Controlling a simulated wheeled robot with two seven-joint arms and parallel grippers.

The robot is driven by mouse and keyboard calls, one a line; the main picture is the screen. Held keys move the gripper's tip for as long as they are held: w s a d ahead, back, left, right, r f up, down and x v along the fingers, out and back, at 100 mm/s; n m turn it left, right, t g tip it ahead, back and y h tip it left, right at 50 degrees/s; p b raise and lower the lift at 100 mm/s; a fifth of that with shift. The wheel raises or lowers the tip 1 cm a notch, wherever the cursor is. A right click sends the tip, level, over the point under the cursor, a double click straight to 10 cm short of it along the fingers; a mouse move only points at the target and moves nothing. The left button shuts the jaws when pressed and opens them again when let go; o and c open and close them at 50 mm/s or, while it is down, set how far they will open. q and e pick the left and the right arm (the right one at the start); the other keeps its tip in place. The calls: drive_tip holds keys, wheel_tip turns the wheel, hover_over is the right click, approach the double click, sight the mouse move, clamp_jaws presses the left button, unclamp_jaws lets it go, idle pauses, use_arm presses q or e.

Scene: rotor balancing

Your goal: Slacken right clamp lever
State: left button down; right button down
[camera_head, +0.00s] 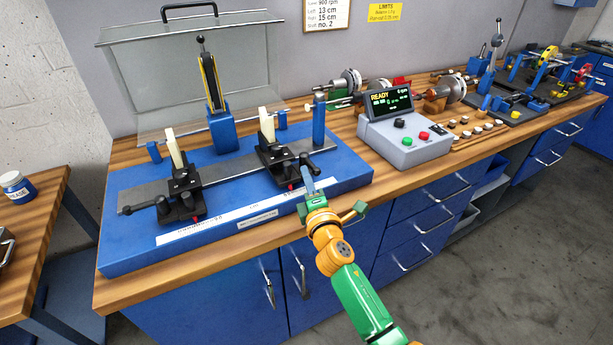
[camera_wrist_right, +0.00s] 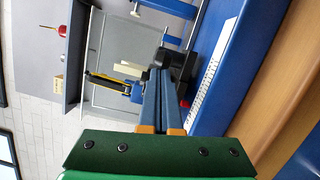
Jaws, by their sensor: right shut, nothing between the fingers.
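The right clamp stand (camera_head: 284,163) is a black block with a cream upright post on the grey rail of the blue balancing base. My left gripper is not in view.
A clear guard (camera_head: 180,80) with a black handle stands behind. A grey control box (camera_head: 408,140) reading READY is to the right. Small weights and shafts lie beyond it.

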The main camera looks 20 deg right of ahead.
drive_tip(key=shift+d, duration=0.1)
drive_tip(key=shift+d+n+y, duration=0.2)
drive_tip(key=shift+n+y, duration=0.1)
drive_tip(key=shift+y, duration=0.1)
